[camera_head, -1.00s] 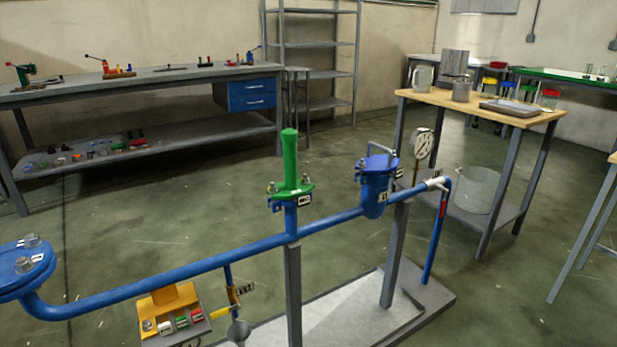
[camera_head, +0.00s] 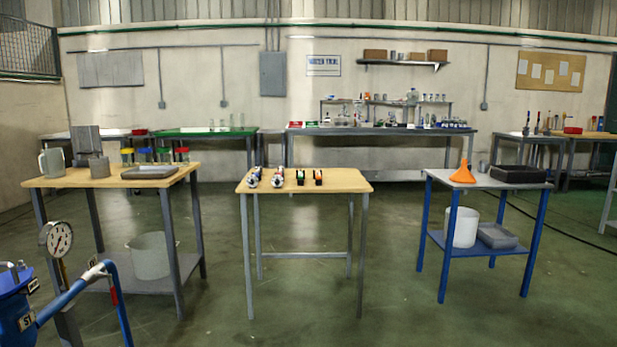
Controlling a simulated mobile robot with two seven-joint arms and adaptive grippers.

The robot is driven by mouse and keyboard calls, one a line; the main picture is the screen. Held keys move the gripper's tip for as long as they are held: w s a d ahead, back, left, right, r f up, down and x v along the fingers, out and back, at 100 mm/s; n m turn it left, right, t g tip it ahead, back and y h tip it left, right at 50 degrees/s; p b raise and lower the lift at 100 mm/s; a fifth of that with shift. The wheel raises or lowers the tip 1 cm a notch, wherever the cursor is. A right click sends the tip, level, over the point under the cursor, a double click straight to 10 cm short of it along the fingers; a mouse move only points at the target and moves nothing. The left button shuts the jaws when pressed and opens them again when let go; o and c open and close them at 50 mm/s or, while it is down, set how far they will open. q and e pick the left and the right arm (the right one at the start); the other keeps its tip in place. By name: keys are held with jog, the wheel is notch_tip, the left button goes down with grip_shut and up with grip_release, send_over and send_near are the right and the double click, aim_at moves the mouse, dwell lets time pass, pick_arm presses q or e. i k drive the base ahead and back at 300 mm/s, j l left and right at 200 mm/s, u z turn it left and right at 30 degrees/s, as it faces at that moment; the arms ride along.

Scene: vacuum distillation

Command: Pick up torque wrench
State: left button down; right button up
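Neither of my grippers is in view.
The blue pipe rig with a gauge (camera_head: 57,238) stands at the lower left. A wooden table (camera_head: 112,180) with jugs and jars is at left. A blue-legged table (camera_head: 455,183) with an orange funnel (camera_head: 462,172) is at right. Floor between the tables is clear.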

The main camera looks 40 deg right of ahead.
aim_at(256, 175)
jog(key=z, duration=1.1)
jog(key=i, duration=0.35)
